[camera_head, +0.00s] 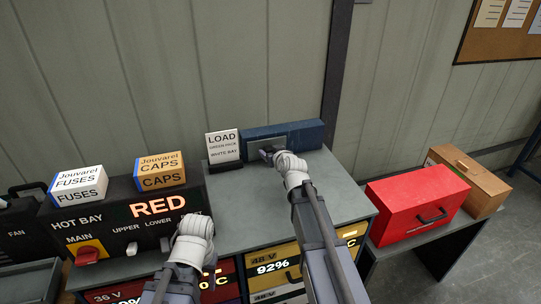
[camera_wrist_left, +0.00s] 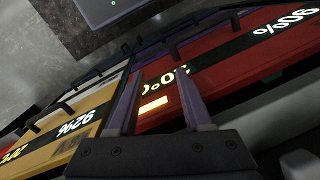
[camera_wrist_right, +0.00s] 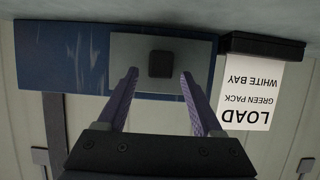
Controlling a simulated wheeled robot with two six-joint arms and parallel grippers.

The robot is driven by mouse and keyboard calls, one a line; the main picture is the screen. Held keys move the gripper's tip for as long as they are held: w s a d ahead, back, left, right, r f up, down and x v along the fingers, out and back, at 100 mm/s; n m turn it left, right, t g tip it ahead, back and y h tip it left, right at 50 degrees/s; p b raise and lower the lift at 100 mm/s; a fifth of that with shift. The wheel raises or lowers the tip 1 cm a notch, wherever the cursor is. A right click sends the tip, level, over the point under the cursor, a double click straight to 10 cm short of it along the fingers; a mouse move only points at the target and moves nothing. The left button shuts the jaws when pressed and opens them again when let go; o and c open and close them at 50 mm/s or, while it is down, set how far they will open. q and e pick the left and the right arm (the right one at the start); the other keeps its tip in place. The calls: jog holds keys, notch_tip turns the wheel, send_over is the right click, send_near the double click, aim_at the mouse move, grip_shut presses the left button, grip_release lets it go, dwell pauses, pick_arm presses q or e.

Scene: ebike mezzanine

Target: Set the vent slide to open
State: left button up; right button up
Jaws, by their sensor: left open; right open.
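The vent slide is a grey plate (camera_wrist_right: 127,47) with a dark square knob (camera_wrist_right: 161,64) on the front of a long blue box (camera_wrist_right: 58,55). In the head view the blue box (camera_head: 302,131) stands against the wall, and the plate is at its left end, by the LOAD card. My right gripper (camera_wrist_right: 159,76) is open, its fingertips on either side of the knob; contact cannot be told. In the head view my right wrist partly hides the knob. My left gripper (camera_wrist_left: 157,84) is open and empty, over the battery drawer fronts.
The LOAD card (camera_head: 222,146) stands just left of the blue box. The black hot bay panel (camera_head: 118,222) with FUSES (camera_head: 78,187) and CAPS (camera_head: 162,171) boxes is at left. A red case (camera_head: 415,205) and a wooden box (camera_head: 470,178) stand at right.

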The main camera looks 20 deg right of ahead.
jog(key=shift+w+f, duration=0.2)
jog(key=shift+w, duration=0.3)
jog(key=shift+s, duration=0.1)
grip_shut()
dwell(1.0)
